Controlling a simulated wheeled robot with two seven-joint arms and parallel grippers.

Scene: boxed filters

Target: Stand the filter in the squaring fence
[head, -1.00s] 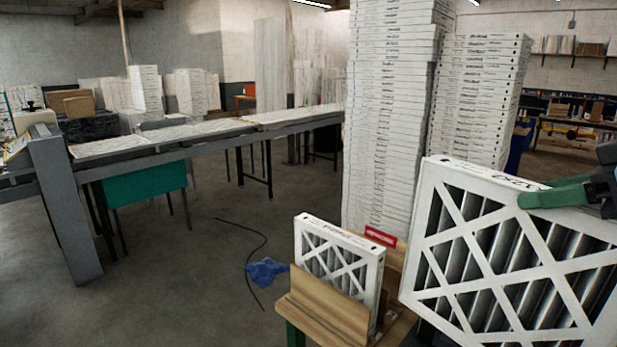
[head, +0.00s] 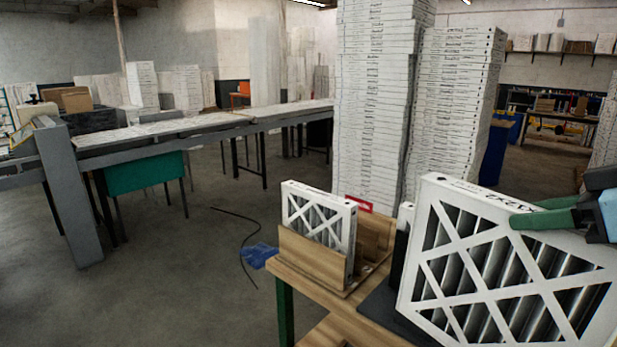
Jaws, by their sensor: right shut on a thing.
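A large white-framed filter (head: 513,265) with a lattice face is at the right of the head view, tilted. My right gripper (head: 543,215) is shut on its top edge with green fingers. The wooden squaring fence (head: 309,262) stands on the small bench left of the held filter. A smaller white filter (head: 318,222) stands upright in the fence. The held filter hides part of the bench and is apart from the fence in the picture. My left gripper does not show.
The wooden bench (head: 345,329) has a dark pad (head: 385,308) and a red piece (head: 358,204) near it. Tall stacks of boxed filters (head: 377,110) rise behind. A blue rag (head: 258,256) and a dark cord (head: 240,229) lie on the floor, otherwise open at left.

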